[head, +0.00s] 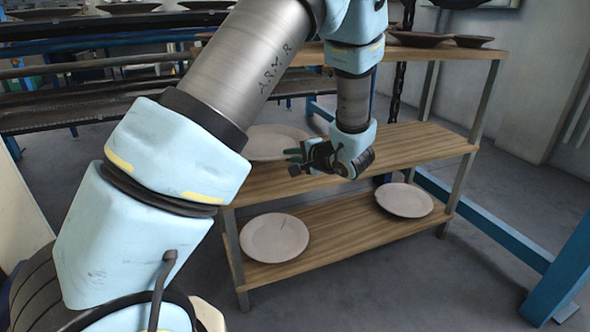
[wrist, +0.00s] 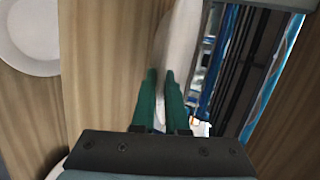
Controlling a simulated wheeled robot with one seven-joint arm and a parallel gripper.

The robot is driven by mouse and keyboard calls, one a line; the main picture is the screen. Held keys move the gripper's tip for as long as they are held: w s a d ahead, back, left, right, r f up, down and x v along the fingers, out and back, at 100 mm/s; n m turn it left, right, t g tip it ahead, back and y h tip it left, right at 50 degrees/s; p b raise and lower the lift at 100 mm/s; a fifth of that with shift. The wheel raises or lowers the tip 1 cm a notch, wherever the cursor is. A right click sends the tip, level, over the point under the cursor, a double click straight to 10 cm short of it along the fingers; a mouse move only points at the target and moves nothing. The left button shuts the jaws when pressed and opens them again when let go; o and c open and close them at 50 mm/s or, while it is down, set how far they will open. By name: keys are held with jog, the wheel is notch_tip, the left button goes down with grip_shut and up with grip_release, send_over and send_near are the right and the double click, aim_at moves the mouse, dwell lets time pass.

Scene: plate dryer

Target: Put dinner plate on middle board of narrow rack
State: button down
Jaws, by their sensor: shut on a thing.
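My gripper (head: 292,157) is shut on the rim of a pale dinner plate (head: 268,142) at the left end of the rack's middle board. In the wrist view the plate (wrist: 181,45) shows nearly edge-on between the green fingers (wrist: 162,98). The plate lies about level at the middle board (head: 400,146); I cannot tell whether it touches the wood. The wooden rack with metal posts (head: 487,95) has an upper, a middle and a lower board. My arm hides part of its left side.
Two pale plates lie on the lower board (head: 345,226), one left (head: 274,238) and one right (head: 404,200). Darker dishes (head: 418,39) stand on the top board. The middle board's right part is clear. A blue frame (head: 490,222) stands at right, and long dark racks (head: 90,100) at left.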

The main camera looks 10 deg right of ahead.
jog(key=shift+f+b, duration=0.5)
jog(key=shift+f, duration=1.3)
jog(key=shift+f, duration=0.2)
jog(key=c, duration=1.2)
grip_release()
